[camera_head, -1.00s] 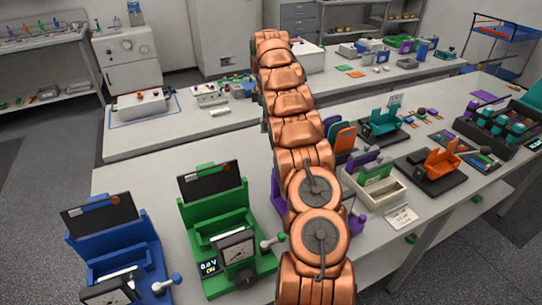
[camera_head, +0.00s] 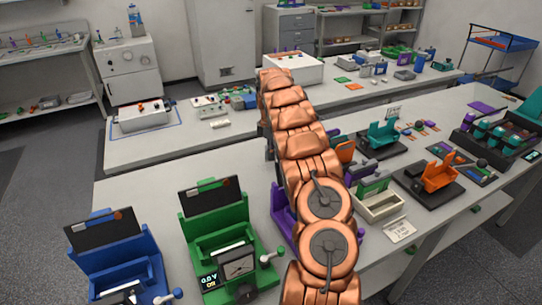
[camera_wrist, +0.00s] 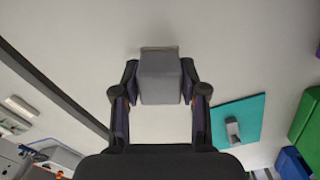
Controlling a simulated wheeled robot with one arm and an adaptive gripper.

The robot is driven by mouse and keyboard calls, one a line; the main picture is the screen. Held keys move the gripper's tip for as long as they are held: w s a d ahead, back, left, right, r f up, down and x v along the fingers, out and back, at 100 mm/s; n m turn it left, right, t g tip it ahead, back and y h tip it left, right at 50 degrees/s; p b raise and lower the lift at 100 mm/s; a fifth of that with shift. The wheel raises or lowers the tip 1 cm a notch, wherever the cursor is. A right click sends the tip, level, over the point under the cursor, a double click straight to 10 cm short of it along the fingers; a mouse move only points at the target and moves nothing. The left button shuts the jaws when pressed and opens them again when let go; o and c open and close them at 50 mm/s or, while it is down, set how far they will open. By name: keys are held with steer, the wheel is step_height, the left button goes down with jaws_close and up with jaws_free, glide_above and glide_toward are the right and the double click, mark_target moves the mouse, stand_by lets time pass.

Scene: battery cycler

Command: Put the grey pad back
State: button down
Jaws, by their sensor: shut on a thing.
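In the wrist view my gripper (camera_wrist: 160,82) is shut on a grey block-like pad (camera_wrist: 160,76), with one finger against each side. The pad's far end shows a thin brownish edge. Plain pale surface lies around and beyond it; whether the pad touches that surface cannot be told. In the head view my arm runs away from the camera over the front table, and the gripper and the pad are hidden behind it.
In the wrist view a teal plate (camera_wrist: 238,122) with a small grey piece lies at right, near a green block (camera_wrist: 306,118). In the head view green (camera_head: 222,240) and blue (camera_head: 115,250) stations stand left of my arm, and an open pale tray (camera_head: 376,204) stands right.

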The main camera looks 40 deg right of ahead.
steer(key=shift+f+p, duration=0.5)
steer(key=shift+f, duration=1.1)
steer(key=shift+f, duration=0.15)
steer(key=c, duration=0.6)
jaws_free()
step_height(320, 180, up, 11)
steer(key=b, duration=0.4)
steer(key=shift+w+a, duration=0.1)
steer(key=shift+r, duration=0.65)
